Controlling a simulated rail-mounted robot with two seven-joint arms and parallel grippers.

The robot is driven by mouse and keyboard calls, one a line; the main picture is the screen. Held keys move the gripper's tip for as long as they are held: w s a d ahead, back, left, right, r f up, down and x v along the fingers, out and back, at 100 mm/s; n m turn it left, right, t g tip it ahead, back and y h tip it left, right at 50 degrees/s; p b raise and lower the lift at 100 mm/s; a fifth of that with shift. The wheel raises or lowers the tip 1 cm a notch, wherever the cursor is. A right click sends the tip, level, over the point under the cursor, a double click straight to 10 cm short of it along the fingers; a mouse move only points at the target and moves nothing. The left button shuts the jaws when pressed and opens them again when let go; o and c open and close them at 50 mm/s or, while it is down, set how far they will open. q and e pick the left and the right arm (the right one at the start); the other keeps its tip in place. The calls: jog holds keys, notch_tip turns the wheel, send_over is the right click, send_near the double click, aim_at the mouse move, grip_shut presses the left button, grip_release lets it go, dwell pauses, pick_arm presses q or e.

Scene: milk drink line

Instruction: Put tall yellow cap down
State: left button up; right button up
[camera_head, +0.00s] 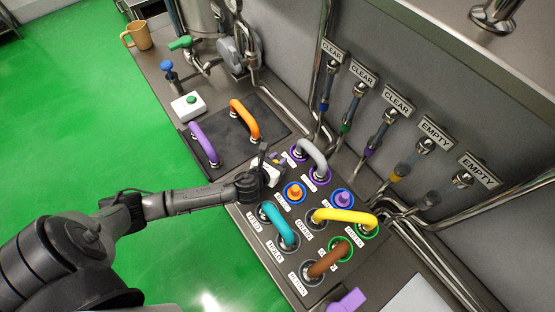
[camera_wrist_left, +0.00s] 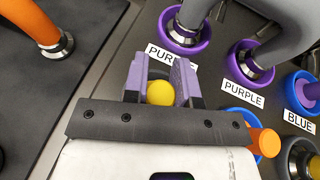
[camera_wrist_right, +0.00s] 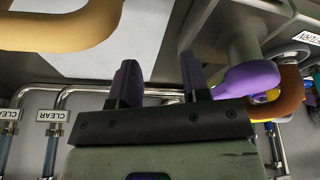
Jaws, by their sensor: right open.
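My left gripper (camera_head: 268,165) is over the upper left part of the port panel (camera_head: 262,240), beside the grey hose on the purple-ringed ports. In the left wrist view its two purple-tinted fingers (camera_wrist_left: 160,80) close on the sides of a yellow cap (camera_wrist_left: 160,92). A dark round shape shows behind the cap; I cannot tell whether the cap touches it. My right gripper (camera_wrist_right: 158,80) is open and empty in the right wrist view, below a yellow hose (camera_wrist_right: 60,28) and left of a purple piece (camera_wrist_right: 247,78).
Around the left gripper are a grey hose (camera_head: 313,153), an orange cap (camera_head: 295,191) and a purple cap (camera_head: 343,199) in blue rings. Teal (camera_head: 280,222), yellow (camera_head: 345,215) and brown (camera_head: 330,259) hoses stand nearby. A dark mat (camera_head: 230,140) holds purple and orange hoses.

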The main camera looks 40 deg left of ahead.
pick_arm(q)
jog(key=o, duration=0.5)
jog(key=shift+c, duration=0.2)
jog(key=shift+r, duration=0.25)
jog(key=p+v, duration=0.1)
jog(key=v, duration=1.1)
jog(key=shift+f, duration=0.1)
